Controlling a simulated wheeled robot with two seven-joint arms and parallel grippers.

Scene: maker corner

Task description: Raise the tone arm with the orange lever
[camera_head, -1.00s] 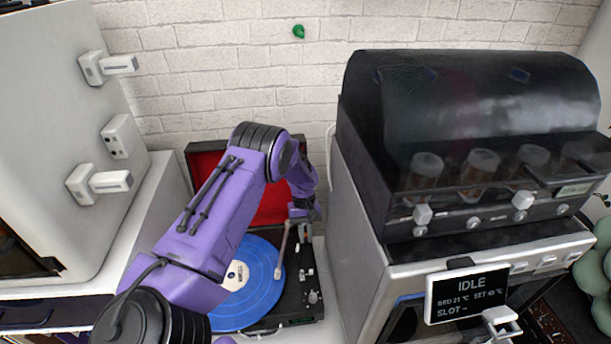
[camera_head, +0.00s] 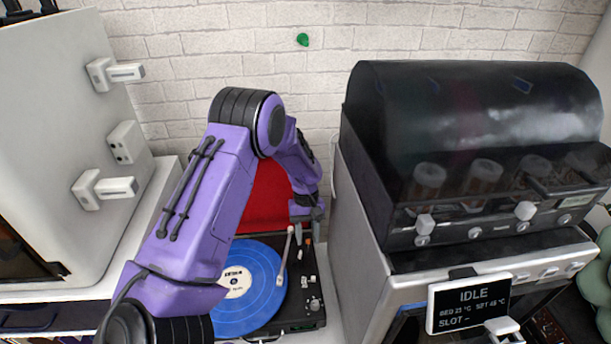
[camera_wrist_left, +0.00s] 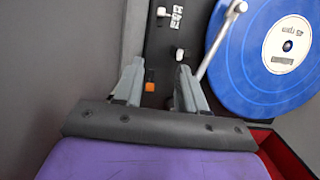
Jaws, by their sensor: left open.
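The record player (camera_head: 312,310) is a black deck with a red-lined lid, and a blue record (camera_head: 258,312) lies on it. The pale tone arm (camera_head: 285,255) reaches over the record; in the left wrist view its head (camera_wrist_left: 237,7) is over the record's edge. The orange lever (camera_wrist_left: 150,87) shows in the left wrist view, near the inner side of one finger. My left gripper (camera_wrist_left: 160,78) is open above the deck, with its fingers either side of the lever and the tone arm's base close to the other finger. Whether it touches the lever is unclear. My right gripper is not in view.
A grey machine with a dark hood (camera_head: 470,120) and an IDLE screen (camera_head: 468,303) stands close on the right. A white cabinet (camera_head: 60,150) with handles stands on the left. A brick wall (camera_head: 240,50) is behind.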

